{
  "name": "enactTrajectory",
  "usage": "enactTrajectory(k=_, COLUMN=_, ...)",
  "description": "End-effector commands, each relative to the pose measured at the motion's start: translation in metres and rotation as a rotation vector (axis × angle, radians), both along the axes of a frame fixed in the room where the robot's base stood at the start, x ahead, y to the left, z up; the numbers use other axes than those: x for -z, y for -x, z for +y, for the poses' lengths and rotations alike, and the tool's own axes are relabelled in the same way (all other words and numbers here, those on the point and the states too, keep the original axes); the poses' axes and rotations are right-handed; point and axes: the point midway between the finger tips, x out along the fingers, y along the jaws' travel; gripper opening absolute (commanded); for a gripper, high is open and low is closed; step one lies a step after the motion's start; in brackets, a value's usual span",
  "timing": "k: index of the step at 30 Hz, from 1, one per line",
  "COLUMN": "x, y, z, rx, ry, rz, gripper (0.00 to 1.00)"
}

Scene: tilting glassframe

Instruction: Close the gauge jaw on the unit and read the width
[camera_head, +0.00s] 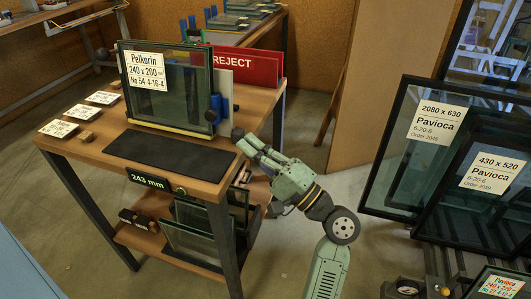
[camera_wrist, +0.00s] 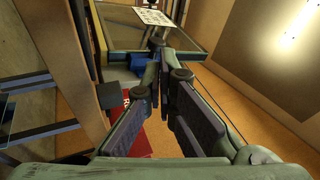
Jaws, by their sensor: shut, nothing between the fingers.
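The glass unit (camera_head: 168,98) stands upright on the table, with a white label reading Pelkorin, 240 x 200, No 54 4-16-4. A blue gauge jaw part (camera_head: 216,108) is by its right edge; whether it touches the glass I cannot tell. The display (camera_head: 150,181) on the table's front edge reads 243 mm. My gripper (camera_head: 238,134) is shut and empty, right of the unit and jaw, near the table's right edge. In the wrist view, the fingertips (camera_wrist: 157,46) overlap the near edge of the glass unit (camera_wrist: 190,36), and a blue part (camera_wrist: 113,68) shows left of them.
A dark mat (camera_head: 170,155) lies before the unit. A red REJECT rack (camera_head: 245,66) stands behind it. Several white cards (camera_head: 80,111) lie at the left. Large framed panes (camera_head: 425,150) lean at the right. More panes (camera_head: 190,240) stand on the lower shelf.

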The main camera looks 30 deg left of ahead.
Motion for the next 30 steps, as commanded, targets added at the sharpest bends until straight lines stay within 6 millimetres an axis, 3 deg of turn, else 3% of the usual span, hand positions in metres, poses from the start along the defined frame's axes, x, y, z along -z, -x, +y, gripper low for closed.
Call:
enactTrajectory(k=3, x=-0.015, y=0.0, z=0.024, rx=-0.004, ry=-0.001, rz=-0.001, gripper=0.0)
enactTrajectory(k=10, x=-0.027, y=-0.002, z=0.054, rx=-0.001, ry=-0.001, rz=-0.001, gripper=0.0)
enactTrajectory(k=30, x=-0.031, y=-0.002, z=0.073, rx=0.001, ry=-0.001, rz=-0.002, gripper=0.0)
